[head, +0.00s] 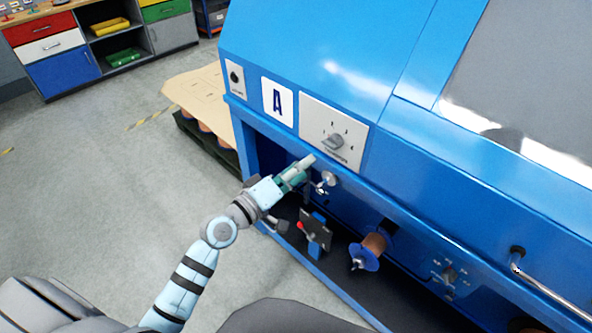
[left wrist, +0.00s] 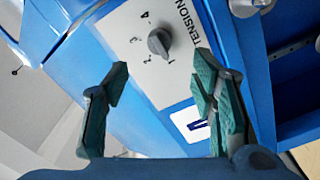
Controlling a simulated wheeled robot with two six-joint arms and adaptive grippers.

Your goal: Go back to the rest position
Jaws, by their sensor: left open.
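My left gripper (head: 297,172) is open in front of the blue machine (head: 310,50), just below the white tension panel (head: 345,120). Its teal fingers also show in the left wrist view (left wrist: 162,74), apart with nothing between them. Beyond them is the panel with its grey tension knob (left wrist: 158,42), which also shows in the head view (head: 333,142). The fingers appear apart from the knob. A small round metal part (head: 329,179) sits right beside the gripper in the head view; I cannot tell whether they touch. My right gripper is not in view.
A blue-flanged copper spool (head: 374,246) and a dark bracket with a red button (head: 315,232) are in the machine's lower bay. A bent metal handle (head: 545,290) sticks out at right. Cardboard on a pallet (head: 203,100) stands behind. Floor at left (head: 90,190) is clear.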

